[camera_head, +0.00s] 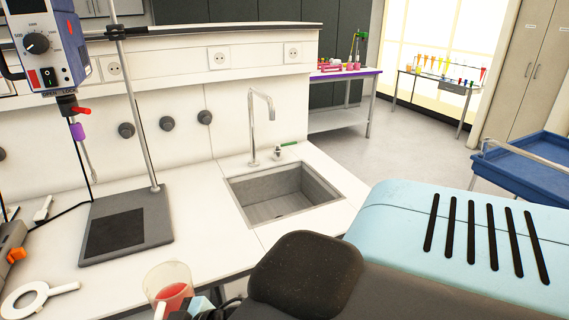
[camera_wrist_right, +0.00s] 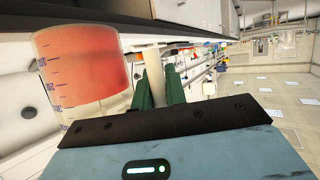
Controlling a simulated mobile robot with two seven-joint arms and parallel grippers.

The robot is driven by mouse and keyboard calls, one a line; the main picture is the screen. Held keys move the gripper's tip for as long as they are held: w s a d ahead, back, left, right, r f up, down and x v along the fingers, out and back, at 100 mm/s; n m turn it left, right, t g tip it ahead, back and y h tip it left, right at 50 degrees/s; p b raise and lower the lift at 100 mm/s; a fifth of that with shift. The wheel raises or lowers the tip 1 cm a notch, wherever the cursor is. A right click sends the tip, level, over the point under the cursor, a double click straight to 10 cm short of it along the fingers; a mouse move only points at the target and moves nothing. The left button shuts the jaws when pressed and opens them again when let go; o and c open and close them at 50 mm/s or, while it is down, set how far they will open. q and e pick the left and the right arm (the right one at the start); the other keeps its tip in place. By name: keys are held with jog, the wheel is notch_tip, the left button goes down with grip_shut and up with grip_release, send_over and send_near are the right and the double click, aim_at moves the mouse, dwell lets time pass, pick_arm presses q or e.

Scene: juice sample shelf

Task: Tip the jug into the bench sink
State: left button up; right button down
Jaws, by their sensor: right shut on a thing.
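The jug (camera_head: 172,284), clear with red liquid inside, is at the bottom of the head view, in front of the bench edge. It looks about upright. In the right wrist view the jug (camera_wrist_right: 82,68) shows its measuring marks at the left. My right gripper (camera_wrist_right: 158,88) is shut on the jug's pale handle, between its green fingers. In the head view this gripper is mostly hidden by my arm. The bench sink (camera_head: 268,208) is a grey basin sunk in the white bench, beyond and to the right of the jug. My left gripper is in neither view.
A tall tap (camera_head: 252,130) stands behind the sink. A stand with a dark base (camera_head: 160,228) is left of the sink. A white ring (camera_head: 22,298) lies at the lower left. The white bench between stand and sink is clear. A blue cart (camera_head: 535,165) is at the right.

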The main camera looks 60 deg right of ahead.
jog(key=d+m+h, duration=0.1)
jog(key=h, duration=0.1)
jog(key=s+d+f+m+h, duration=0.1)
jog(key=d+m+h, duration=0.1)
jog(key=s+d+f+m+t+h, duration=0.1)
jog(key=d+m, duration=0.1)
jog(key=shift+h, duration=0.4)
jog(key=shift+d, duration=0.1)
